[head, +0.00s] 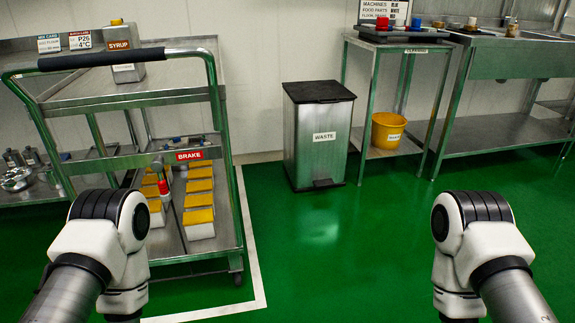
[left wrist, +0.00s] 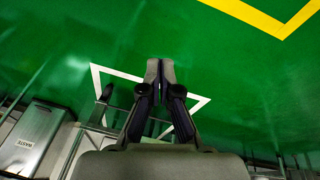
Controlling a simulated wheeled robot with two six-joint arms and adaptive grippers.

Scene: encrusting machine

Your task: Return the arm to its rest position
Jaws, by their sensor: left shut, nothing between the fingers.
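My left gripper (left wrist: 160,72) shows in the left wrist view with its two fingers together, shut and empty, above the green floor. In the head view my left arm (head: 98,240) comes in at the lower left, in front of the trolley, and its gripper is out of the picture. My right arm (head: 475,240) stands at the lower right over open floor. Its gripper is not seen in either view.
A steel trolley (head: 233,190) with a red brake lever (head: 163,188) and yellow-topped blocks stands close at left. A waste bin (head: 318,140), a side table (head: 350,42) with a yellow bucket (head: 386,130), and a sink bench (head: 510,62) stand behind. The centre floor is clear.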

